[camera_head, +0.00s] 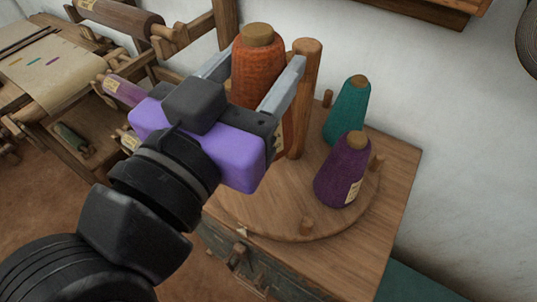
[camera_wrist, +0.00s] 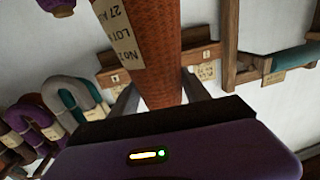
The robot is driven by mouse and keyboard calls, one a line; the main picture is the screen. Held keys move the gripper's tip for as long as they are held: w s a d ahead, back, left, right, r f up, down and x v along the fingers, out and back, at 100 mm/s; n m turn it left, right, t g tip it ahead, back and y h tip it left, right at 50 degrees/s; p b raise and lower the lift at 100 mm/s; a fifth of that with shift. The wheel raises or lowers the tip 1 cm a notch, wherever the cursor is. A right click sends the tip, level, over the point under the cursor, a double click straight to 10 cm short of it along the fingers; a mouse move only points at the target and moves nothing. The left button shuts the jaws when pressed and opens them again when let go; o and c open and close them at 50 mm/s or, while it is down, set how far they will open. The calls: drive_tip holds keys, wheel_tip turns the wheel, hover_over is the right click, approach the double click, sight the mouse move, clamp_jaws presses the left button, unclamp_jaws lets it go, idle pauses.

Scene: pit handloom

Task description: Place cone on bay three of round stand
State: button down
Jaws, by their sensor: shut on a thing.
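My gripper (camera_head: 262,68) is shut on an orange cone of yarn (camera_head: 257,72), its fingers on either side. The cone is upright with a tan top, and its paper label shows in the wrist view (camera_wrist: 121,35). The round stand (camera_head: 268,214) is a wooden disc with a central post (camera_head: 305,90) and short pegs. The held cone is just left of the post; its base is hidden, so I cannot tell whether it touches the disc. A teal cone (camera_head: 347,112) and a purple cone (camera_head: 343,172) stand on the disc. Bay numbers are not readable.
The stand sits on a wooden-topped chest (camera_head: 395,190) against a white wall. A loom frame with a cloth roll (camera_head: 120,17) is at the upper left. In the wrist view, skeins (camera_wrist: 70,95) hang at the left and a wooden rack (camera_wrist: 200,57) is behind the cone.

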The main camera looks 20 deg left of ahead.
wheel_tip(320, 180, down, 16)
drive_tip(key=shift+f, duration=0.4)
idle(0.3)
drive_tip(key=c, duration=0.5)
unclamp_jaws()
drive_tip(key=shift+r, duration=0.2)
drive_tip(key=s+b, duration=0.2)
drive_tip(key=s, duration=1)
drive_tip(key=shift+b, duration=0.35)
